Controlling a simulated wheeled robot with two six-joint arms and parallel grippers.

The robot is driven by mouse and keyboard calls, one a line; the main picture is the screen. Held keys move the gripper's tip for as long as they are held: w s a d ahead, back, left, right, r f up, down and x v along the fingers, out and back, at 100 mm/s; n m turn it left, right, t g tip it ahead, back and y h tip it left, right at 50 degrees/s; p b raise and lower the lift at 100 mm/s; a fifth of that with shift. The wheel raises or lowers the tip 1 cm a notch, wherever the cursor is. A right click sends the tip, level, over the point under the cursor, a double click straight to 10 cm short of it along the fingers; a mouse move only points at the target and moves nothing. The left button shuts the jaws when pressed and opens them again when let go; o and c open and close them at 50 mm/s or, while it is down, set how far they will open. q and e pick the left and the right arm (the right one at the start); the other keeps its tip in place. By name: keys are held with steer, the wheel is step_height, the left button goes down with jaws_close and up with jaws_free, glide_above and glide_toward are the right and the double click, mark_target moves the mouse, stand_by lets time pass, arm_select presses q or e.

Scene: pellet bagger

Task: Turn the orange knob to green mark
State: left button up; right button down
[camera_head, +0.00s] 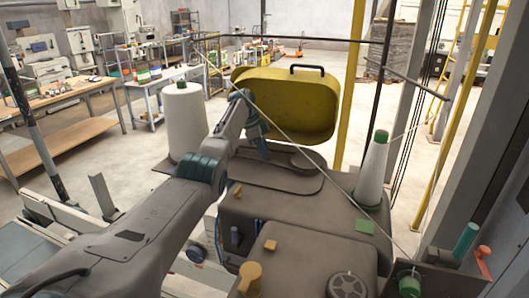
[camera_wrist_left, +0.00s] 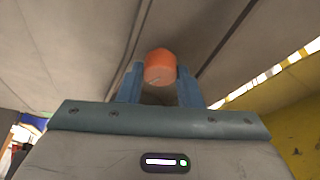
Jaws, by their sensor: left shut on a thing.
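In the left wrist view the orange knob (camera_wrist_left: 160,67) is between the two blue fingers of my left gripper, which is shut on it. The knob's top and front face show; its base is hidden. In the head view my left gripper (camera_head: 262,148) is at the machine, in front of the yellow cover, and the knob is hidden there. No green mark shows beside the knob in the left wrist view. My right gripper is in neither view.
A white thread cone (camera_head: 184,122) stands left of my left arm, another white cone (camera_head: 371,172) to the right. The yellow cover (camera_head: 290,100) is behind the gripper. Workbenches line the far left.

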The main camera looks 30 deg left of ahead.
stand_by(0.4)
arm_select(q)
steer(key=o, duration=1)
steer(key=shift+r, duration=0.1)
steer(key=shift+a+r+b, duration=0.2)
steer(key=shift+r+b, duration=0.05)
steer(key=shift+b, duration=0.1)
steer(key=shift+b+v, duration=1.8)
steer(key=shift+v, duration=3.25)
